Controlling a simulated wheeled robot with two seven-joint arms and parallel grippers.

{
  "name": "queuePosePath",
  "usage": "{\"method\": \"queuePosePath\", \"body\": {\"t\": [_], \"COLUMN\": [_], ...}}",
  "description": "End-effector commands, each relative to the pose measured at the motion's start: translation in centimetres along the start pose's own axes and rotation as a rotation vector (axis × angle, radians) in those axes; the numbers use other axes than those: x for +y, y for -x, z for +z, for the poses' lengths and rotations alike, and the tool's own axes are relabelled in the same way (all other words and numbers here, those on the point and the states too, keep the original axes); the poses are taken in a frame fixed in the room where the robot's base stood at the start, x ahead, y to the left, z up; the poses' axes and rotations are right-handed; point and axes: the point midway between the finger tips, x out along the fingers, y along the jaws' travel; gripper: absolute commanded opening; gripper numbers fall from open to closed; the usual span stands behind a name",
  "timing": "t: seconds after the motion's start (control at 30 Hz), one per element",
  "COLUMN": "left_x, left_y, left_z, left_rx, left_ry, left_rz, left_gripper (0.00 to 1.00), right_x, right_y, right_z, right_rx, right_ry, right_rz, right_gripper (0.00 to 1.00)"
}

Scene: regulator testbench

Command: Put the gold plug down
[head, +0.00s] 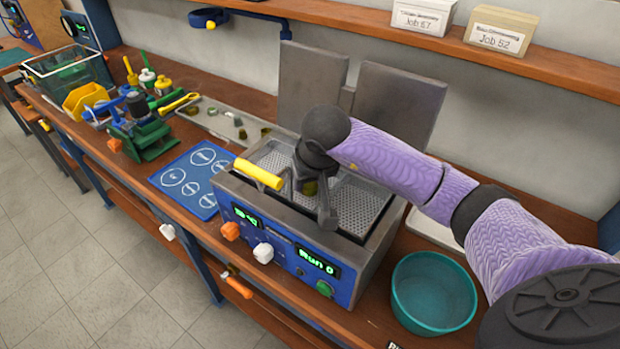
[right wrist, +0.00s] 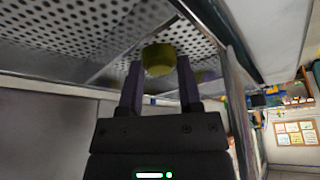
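The gold plug (right wrist: 158,60) sits between the fingertips of my right gripper (right wrist: 160,72) in the right wrist view, with a finger on each side. In the head view the plug (head: 310,188) shows as a small olive-gold piece under the wrist, partly hidden by the dark gripper. My right gripper is inside the open test bath (head: 357,205), low over its perforated trays. I cannot tell whether the plug touches a tray. My left gripper is not in view.
The bath has a yellow handle (head: 259,174) at its front left and two raised lids (head: 395,100) behind. A teal bowl (head: 433,292) stands at right. A blue mat (head: 192,178), a metal tray (head: 215,118) and a green fixture (head: 143,139) lie left.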

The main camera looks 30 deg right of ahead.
Motion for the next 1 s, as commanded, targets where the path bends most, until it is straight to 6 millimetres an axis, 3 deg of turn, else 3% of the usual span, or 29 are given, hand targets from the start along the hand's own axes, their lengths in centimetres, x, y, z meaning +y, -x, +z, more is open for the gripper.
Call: {"method": "queuePosePath", "body": {"t": [0.07,0.37,0.47,0.7,0.8,1.0], "left_x": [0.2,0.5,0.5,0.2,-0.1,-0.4], "left_y": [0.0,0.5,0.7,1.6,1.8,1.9], "left_z": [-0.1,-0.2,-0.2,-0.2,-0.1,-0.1], "left_rx": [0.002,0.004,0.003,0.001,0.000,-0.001], "left_ry": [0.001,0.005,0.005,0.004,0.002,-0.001], "left_rz": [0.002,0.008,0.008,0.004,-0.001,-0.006], "left_gripper": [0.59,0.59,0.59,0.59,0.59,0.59], "right_x": [0.0,0.0,0.1,0.0,0.0,0.0], "right_y": [0.0,0.5,2.3,9.2,11.1,12.4], "right_z": [0.0,-0.2,-0.3,-0.3,-0.3,-0.1], "right_rx": [0.000,-0.001,0.006,0.006,0.003,0.000], "right_ry": [0.000,-0.001,0.000,0.000,0.000,-0.001], "right_rz": [0.000,0.000,0.001,0.000,0.000,0.001], "right_gripper": [0.59,0.59,0.59,0.59,0.59,0.59]}}
